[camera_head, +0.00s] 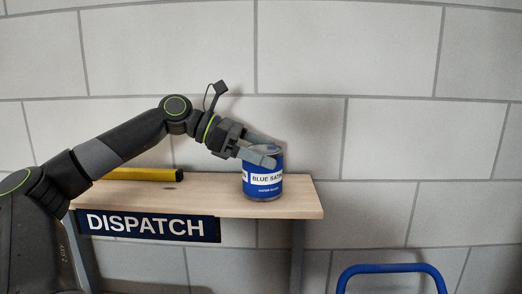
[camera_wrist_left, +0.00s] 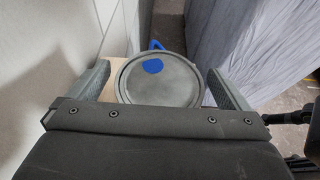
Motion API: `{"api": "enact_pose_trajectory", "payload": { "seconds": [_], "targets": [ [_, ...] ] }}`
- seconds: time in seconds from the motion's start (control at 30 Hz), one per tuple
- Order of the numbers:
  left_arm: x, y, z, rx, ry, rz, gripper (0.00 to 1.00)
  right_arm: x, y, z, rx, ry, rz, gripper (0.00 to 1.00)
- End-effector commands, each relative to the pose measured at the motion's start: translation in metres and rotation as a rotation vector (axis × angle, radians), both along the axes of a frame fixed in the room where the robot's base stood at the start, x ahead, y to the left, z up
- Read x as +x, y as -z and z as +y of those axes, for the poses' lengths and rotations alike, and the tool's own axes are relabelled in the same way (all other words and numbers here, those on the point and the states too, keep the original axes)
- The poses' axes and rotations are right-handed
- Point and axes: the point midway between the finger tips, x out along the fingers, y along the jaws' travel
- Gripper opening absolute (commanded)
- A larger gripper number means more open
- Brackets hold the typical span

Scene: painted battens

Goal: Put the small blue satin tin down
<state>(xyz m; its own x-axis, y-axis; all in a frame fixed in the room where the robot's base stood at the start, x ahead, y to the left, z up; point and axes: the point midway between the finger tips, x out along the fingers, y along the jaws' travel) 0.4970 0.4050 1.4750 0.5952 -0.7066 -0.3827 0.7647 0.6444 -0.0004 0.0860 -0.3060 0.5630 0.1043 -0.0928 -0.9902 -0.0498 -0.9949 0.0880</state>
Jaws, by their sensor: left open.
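The small blue satin tin (camera_head: 263,187) stands upright on the wooden shelf (camera_head: 215,202), towards its right end. Its white label reads "BLUE SAT", with the rest cut off by the curve. My left gripper (camera_head: 262,155) is at the tin's top, with its fingers either side of the upper part. In the left wrist view the tin's grey lid (camera_wrist_left: 158,85) with a blue dot lies between the two open fingers (camera_wrist_left: 158,90). Small gaps seem to show between fingers and lid. My right gripper is not in view.
A yellow and black object (camera_head: 145,174) lies at the back left of the shelf. A dark "DISPATCH" sign (camera_head: 148,226) hangs on the shelf front. A blue tubular handle (camera_head: 390,268) stands below right. A block wall is close behind.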

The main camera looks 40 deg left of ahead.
Motion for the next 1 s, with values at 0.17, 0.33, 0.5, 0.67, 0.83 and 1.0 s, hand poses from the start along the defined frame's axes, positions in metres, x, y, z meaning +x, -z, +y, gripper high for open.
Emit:
{"api": "enact_pose_trajectory", "payload": {
  "seconds": [0.17, 0.33, 0.5, 0.67, 0.83, 1.0],
  "targets": [
    [-0.001, -0.002, 0.001, 0.001, -0.001, 0.000, 0.99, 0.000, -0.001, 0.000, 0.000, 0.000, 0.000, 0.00],
    [-0.008, -0.002, 0.011, 0.003, -0.004, 0.001, 0.99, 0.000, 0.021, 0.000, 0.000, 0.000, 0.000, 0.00],
    [-0.020, -0.010, 0.025, 0.001, -0.003, -0.003, 0.99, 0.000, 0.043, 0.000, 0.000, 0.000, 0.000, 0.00],
    [-0.036, -0.022, 0.044, -0.001, -0.003, -0.007, 0.99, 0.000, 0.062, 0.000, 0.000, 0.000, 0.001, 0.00],
    [-0.055, -0.036, 0.065, -0.001, -0.002, -0.005, 0.99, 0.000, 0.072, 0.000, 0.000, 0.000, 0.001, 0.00],
    [-0.067, -0.046, 0.080, -0.001, -0.001, -0.003, 0.99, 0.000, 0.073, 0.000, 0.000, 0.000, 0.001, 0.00]
  ]
}}
